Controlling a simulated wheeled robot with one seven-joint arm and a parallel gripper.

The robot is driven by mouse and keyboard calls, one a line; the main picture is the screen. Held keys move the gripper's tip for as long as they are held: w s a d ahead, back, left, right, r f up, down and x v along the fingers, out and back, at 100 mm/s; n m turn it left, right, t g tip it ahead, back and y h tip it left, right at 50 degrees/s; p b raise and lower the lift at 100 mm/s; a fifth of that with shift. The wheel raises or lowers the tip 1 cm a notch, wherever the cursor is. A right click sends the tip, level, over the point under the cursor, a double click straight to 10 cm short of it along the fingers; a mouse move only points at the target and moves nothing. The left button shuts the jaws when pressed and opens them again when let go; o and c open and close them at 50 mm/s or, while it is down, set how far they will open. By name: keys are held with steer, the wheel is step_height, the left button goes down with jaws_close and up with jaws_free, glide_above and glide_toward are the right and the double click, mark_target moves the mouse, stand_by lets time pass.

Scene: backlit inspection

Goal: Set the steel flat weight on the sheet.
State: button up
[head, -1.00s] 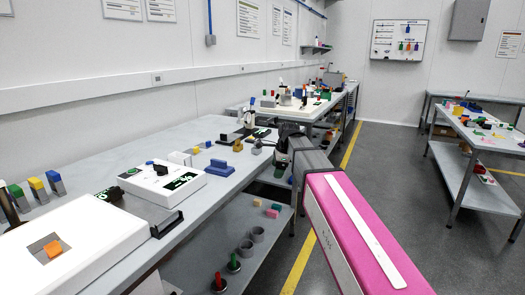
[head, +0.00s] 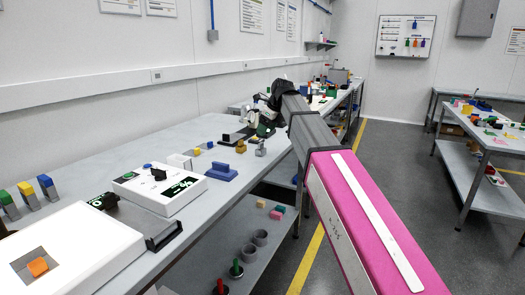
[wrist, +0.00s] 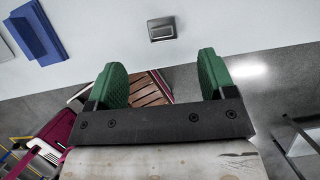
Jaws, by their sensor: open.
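A small grey metal block with a darker top, likely the steel flat weight (wrist: 161,29), sits near the table's edge in the wrist view. In the head view it appears to be the small grey piece (head: 260,148) below my gripper. My gripper (wrist: 165,78) has green finger pads set wide apart, with nothing between them. The block lies beyond the fingertips, apart from them. In the head view my gripper (head: 263,126) hangs over the table's far part. A dark sheet with green marks (head: 183,188) lies on a white light box; I cannot tell whether it is the task's sheet.
A blue block (head: 219,171) lies near the table edge, also in the wrist view (wrist: 38,35). A yellow-brown piece (head: 241,146) stands beside the grey one. A lower shelf holds several cups. The aisle at right is clear.

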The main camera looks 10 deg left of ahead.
mark_target(261, 143)
steer(key=x, duration=1)
steer(key=shift+d+f, duration=0.1)
steer(key=shift+f, duration=0.3)
steer(key=c, duration=1.3)
steer(key=shift+r, duration=0.1)
